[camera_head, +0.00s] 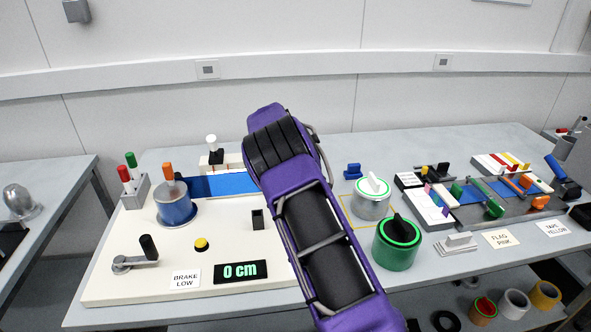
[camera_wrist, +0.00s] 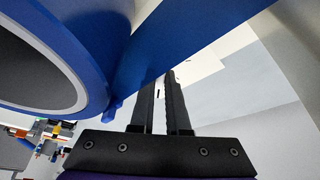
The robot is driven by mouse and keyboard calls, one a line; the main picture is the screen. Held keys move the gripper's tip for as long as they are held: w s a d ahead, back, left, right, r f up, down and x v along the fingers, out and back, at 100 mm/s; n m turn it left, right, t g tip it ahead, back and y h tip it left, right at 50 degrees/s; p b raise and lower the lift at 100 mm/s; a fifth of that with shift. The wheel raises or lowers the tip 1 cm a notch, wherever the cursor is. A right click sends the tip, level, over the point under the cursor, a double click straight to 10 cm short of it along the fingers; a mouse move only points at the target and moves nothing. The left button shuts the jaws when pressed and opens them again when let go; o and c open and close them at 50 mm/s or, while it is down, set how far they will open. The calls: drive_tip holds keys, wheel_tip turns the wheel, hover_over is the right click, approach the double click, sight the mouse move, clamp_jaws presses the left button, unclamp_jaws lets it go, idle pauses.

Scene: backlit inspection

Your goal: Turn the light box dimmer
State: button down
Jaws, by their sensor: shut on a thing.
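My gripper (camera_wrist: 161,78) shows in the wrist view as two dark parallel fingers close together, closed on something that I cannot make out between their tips. A pale panel lies beyond the tips, and a blue band (camera_wrist: 185,45) runs close by them. I cannot pick out the light box dimmer for sure in either view. In the head view my purple arm covers the right part of the cream board (camera_head: 120,225) and hides my gripper.
A large blue reel (camera_wrist: 112,60) stands close left of my fingers. Right of my arm stand a green-ringed drum (camera_head: 395,255) and tool trays.

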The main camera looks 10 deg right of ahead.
drive_tip(key=shift+w+a+m+g, duration=0.1)
drive_tip(key=shift+m+g, duration=0.2)
drive_tip(key=shift+m, duration=0.7)
drive_tip(key=c, duration=0.9)
unclamp_jaws()
drive_tip(key=shift+r, duration=0.1)
drive_tip(key=v, duration=1.7)
drive_tip(key=shift+a, duration=0.3)
drive_tip(key=shift+w, duration=0.1)
